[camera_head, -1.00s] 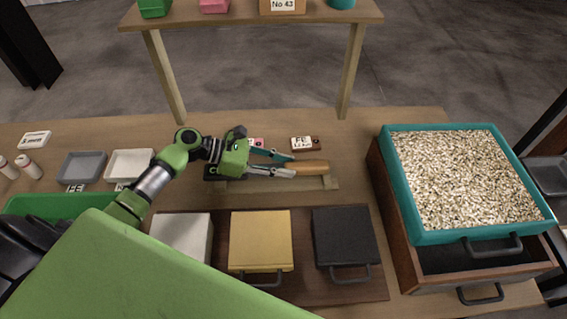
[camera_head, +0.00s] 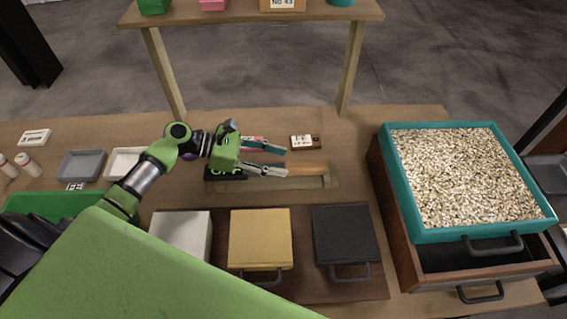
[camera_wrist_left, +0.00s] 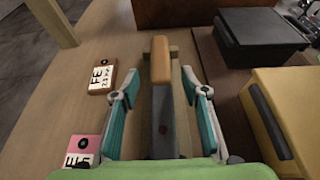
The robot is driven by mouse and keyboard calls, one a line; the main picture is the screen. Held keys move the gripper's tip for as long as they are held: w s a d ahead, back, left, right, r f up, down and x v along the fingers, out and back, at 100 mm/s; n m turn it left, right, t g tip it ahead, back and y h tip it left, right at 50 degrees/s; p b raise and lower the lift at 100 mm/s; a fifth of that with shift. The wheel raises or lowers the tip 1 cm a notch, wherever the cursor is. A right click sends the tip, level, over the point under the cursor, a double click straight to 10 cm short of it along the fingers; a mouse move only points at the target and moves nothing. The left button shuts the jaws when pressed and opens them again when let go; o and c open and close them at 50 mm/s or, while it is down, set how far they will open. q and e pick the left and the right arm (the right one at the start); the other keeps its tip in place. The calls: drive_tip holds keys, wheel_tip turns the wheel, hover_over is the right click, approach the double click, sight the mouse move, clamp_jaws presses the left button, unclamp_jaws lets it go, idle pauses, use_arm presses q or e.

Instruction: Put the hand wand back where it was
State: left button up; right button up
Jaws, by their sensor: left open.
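The hand wand has a tan wooden handle (camera_head: 308,169) and a dark head at its left end. It lies lengthwise on a low wooden stand (camera_head: 328,181) in the middle of the table. In the left wrist view the wand's handle (camera_wrist_left: 161,72) points away from me, and its grey body runs back under the gripper. My left gripper (camera_head: 284,160) is open over the wand. In the left wrist view its teal-padded fingers (camera_wrist_left: 163,100) lie on either side of the wand, with a gap to each side. My right gripper is not in view.
A tag marked FE (camera_head: 305,142) and a pink tag (camera_wrist_left: 82,148) lie behind the wand. White, yellow (camera_head: 260,238) and black (camera_head: 343,235) lidded boxes stand in front. A teal tray of pale grains (camera_head: 470,238) is at the right; small trays (camera_head: 81,165) are at the left.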

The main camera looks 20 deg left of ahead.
use_arm(q)
drive_tip(key=b+v, duration=0.1)
drive_tip(key=v, duration=0.7)
drive_tip(key=shift+s+a, duration=0.15)
drive_tip(key=shift+a, duration=0.1)
drive_tip(key=shift+s+a+r+b, duration=0.2)
drive_tip(key=shift+a+r+b, duration=0.15)
drive_tip(key=shift+a, duration=0.1)
